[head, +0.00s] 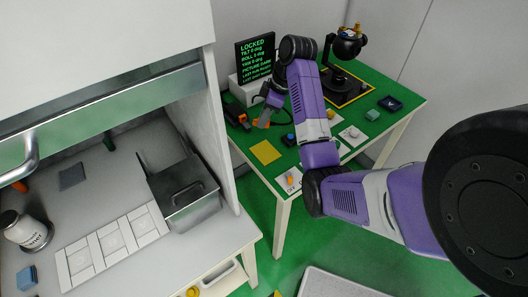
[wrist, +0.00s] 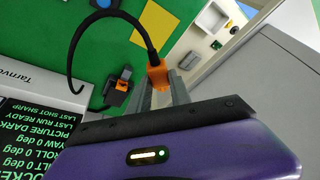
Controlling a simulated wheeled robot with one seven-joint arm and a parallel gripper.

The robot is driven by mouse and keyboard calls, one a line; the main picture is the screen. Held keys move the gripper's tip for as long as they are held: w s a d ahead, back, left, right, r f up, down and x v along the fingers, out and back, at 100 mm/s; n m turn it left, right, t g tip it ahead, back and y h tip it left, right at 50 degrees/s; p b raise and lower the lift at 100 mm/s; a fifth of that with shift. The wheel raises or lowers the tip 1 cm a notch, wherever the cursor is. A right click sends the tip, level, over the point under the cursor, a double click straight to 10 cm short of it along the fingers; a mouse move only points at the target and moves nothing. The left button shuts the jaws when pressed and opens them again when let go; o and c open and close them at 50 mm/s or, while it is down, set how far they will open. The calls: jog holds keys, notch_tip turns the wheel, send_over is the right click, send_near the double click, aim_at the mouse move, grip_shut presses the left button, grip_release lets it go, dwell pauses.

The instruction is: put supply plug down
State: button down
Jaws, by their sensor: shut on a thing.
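The orange supply plug (wrist: 158,74) is between the fingers of my gripper (wrist: 166,92) in the wrist view, and the gripper is shut on it. In the head view my gripper (head: 267,113) is over the left side of the green table (head: 235,143), by the black and orange block (head: 238,118). The plug is too small there to tell from its surroundings. I cannot tell whether it touches the table.
A black screen (head: 257,58) reading "LOCKED" stands on a white box behind my gripper. A yellow square (head: 265,152) lies in front. A black gimbal camera (head: 347,45) stands at the back right. A grey cabinet wall (head: 219,110) borders the table on the left.

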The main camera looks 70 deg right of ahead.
notch_tip(320, 180, down, 13)
jog(key=shift+f, duration=0.15)
dwell(0.4)
jog(key=shift+f, duration=0.1)
jog(key=c, duration=1.2)
grip_release()
jog(key=p+v, duration=0.1)
jog(key=v, duration=1.1)
jog(key=shift+s, duration=0.1)
jog(key=shift+d, duration=0.1)
